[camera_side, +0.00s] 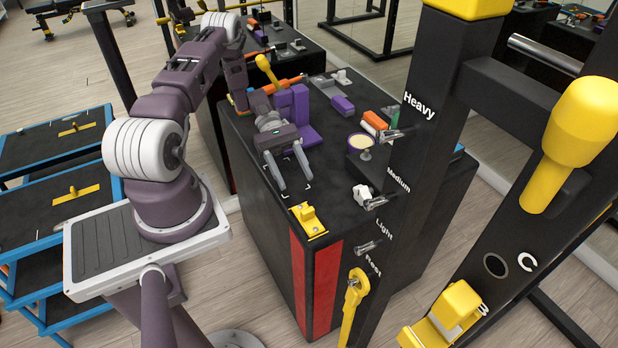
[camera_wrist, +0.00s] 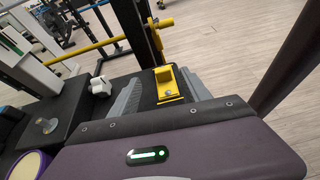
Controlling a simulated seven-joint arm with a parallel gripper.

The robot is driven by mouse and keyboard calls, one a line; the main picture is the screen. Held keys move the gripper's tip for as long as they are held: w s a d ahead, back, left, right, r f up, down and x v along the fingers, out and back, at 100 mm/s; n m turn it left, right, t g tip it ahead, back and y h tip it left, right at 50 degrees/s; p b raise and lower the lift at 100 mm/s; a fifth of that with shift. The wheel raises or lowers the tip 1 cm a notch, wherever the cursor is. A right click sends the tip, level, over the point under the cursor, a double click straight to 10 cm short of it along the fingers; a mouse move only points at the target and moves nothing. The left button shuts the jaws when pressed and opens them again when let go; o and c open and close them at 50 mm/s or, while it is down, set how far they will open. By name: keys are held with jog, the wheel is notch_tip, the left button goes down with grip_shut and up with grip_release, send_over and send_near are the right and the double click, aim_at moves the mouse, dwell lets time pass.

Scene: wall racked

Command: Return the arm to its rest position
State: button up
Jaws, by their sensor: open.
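My gripper (camera_side: 291,184) is open and empty in the side view, above the black bench top near its front edge. Its two grey fingers point toward the front, and it is apart from the yellow bracket (camera_side: 308,219) in front of it. In the wrist view, my gripper (camera_wrist: 160,93) has its fingers spread wide, with the yellow bracket (camera_wrist: 168,84) beyond and between them. The rest position itself is not marked in any view that I can make out, though a label "Rest" is on the black post (camera_side: 395,170).
The bench top (camera_side: 330,180) holds a purple block stand (camera_side: 296,110), a round cream-topped pot (camera_side: 361,143), a white knob (camera_side: 362,194) and an orange piece (camera_side: 374,121). The labelled post with a yellow lever (camera_side: 354,295) stands at the right. Blue-framed carts (camera_side: 60,200) stand at the left.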

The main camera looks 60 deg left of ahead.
jog(key=d+r+m+g+y, duration=0.1)
jog(key=d+r+m+y, duration=0.4)
jog(key=r, duration=0.7)
jog(key=d+r+m+y, duration=0.4)
jog(key=d+r+m, duration=0.1)
jog(key=r, duration=0.7)
jog(key=s+d+r+m+t+y, duration=0.2)
jog(key=s+d+r+m+t, duration=0.1)
jog(key=s, duration=0.3)
jog(key=s+d+r+m+t+y, duration=0.2)
jog(key=s+d+r+m+t, duration=0.1)
jog(key=s, duration=0.4)
jog(key=shift+d+r+m+t, duration=0.3)
jog(key=shift+r+m+t, duration=0.3)
jog(key=shift+r, duration=0.45)
jog(key=shift+w, duration=0.1)
